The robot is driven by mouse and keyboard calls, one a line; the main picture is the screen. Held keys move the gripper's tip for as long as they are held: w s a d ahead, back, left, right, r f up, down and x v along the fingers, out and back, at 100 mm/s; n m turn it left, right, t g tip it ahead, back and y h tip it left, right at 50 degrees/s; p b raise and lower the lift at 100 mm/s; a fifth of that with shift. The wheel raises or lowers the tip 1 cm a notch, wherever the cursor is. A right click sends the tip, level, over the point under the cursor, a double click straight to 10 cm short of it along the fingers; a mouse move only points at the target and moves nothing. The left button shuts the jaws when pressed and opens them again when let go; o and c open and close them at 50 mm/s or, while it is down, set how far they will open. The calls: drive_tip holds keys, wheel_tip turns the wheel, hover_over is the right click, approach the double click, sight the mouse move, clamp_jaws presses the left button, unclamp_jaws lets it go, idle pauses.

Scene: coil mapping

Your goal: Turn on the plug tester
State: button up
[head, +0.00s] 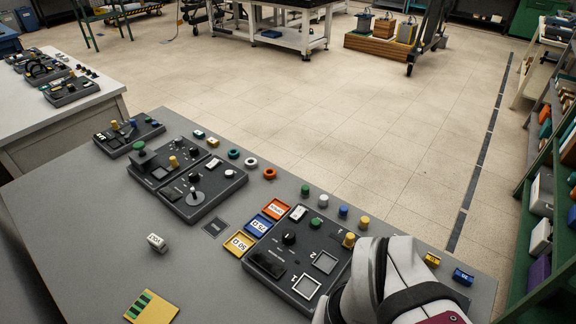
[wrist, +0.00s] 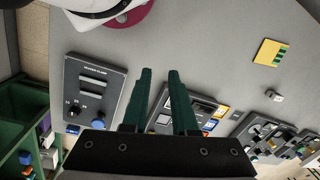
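No label naming the plug tester is readable, so I cannot tell which panel it is. A dark control panel with a black knob, a yellow knob and two square windows (head: 290,252) lies beside my arm in the head view; it seems to be the panel behind my fingers in the wrist view. Another dark panel (wrist: 90,78), with slots, small black knobs and a blue knob (wrist: 98,123), lies left of my fingers in the wrist view. My gripper (wrist: 160,72) has two dark green fingers apart, with nothing between them. My arm hides the gripper in the head view.
More panels with knobs and levers (head: 205,190) stand farther left on the grey table (head: 90,220). Coloured trays (head: 239,243), small rings and knobs lie around them. A yellow card (head: 150,306) and a small white block (head: 157,242) lie on clear table. Green shelving (head: 525,235) stands at right.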

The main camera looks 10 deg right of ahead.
drive_tip(key=w+d+h, duration=0.1)
drive_tip(key=w+d, duration=0.1)
drive_tip(key=w, duration=0.1)
drive_tip(key=w+d+t+h, duration=0.1)
drive_tip(key=w+d, duration=0.2)
drive_tip(key=w+d+r+t+h, duration=0.1)
drive_tip(key=w+d, duration=0.2)
drive_tip(key=shift+w+n, duration=0.1)
drive_tip(key=shift+n, duration=0.3)
clamp_jaws()
drive_tip(key=w+d+r+n+t+h, duration=0.1)
drive_tip(key=w+d+r+n+t, duration=0.2)
drive_tip(key=w, duration=0.7)
drive_tip(key=w+d+n+t+h, duration=0.15)
drive_tip(key=w+d+t, duration=0.25)
drive_tip(key=w, duration=0.6)
drive_tip(key=w+a+f+n+t+y, duration=0.1)
drive_tip(key=w+a+f+n+y, duration=0.3)
drive_tip(key=w+n+y, duration=0.25)
drive_tip(key=s+a+f+n+g+y, duration=0.1)
drive_tip(key=a+f+n+g+y, duration=0.1)
drive_tip(key=f, duration=0.3)
drive_tip(key=shift+s+a+f+n+g+y, duration=0.15)
drive_tip(key=shift+s+a+n+g+y, duration=0.2)
drive_tip(key=shift+a+n+y, duration=0.35)
drive_tip(key=shift+w+d, duration=0.15)
